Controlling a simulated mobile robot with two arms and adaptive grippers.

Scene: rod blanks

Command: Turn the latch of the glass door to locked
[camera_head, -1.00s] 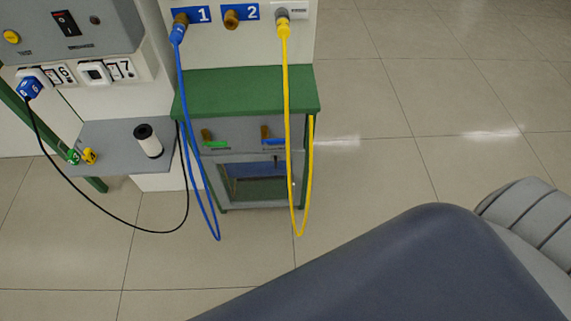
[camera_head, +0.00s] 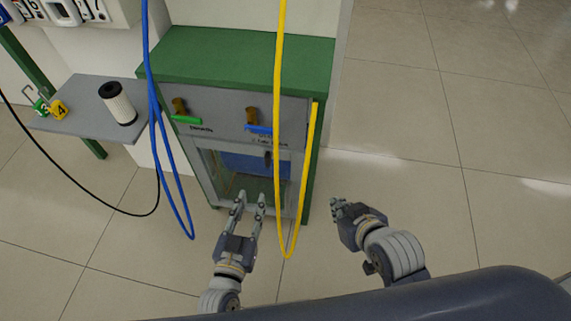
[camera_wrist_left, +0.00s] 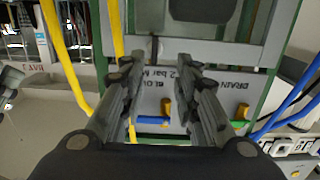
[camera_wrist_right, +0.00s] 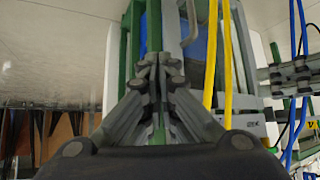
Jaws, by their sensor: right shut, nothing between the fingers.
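The glass door (camera_head: 206,172) is in the front of a grey cabinet with a green top. A small dark latch (camera_head: 268,159) sits on the upper right of its frame in the head view and looks roughly upright. In the left wrist view, which is upside down, a dark upright bar that seems to be the latch (camera_wrist_left: 154,47) shows just past the fingertips. My left gripper (camera_head: 250,196) is open and empty, in front of the door's lower part in the head view. My right gripper (camera_head: 336,206) is shut and empty, right of the cabinet.
A yellow hose (camera_head: 279,130) hangs in front of the cabinet near the latch. A blue hose (camera_head: 154,110) hangs at its left. Green (camera_head: 187,119) and blue (camera_head: 258,129) valve handles sit above the door. A side shelf (camera_head: 85,110) holds a white cylinder (camera_head: 118,104). The floor at right is clear.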

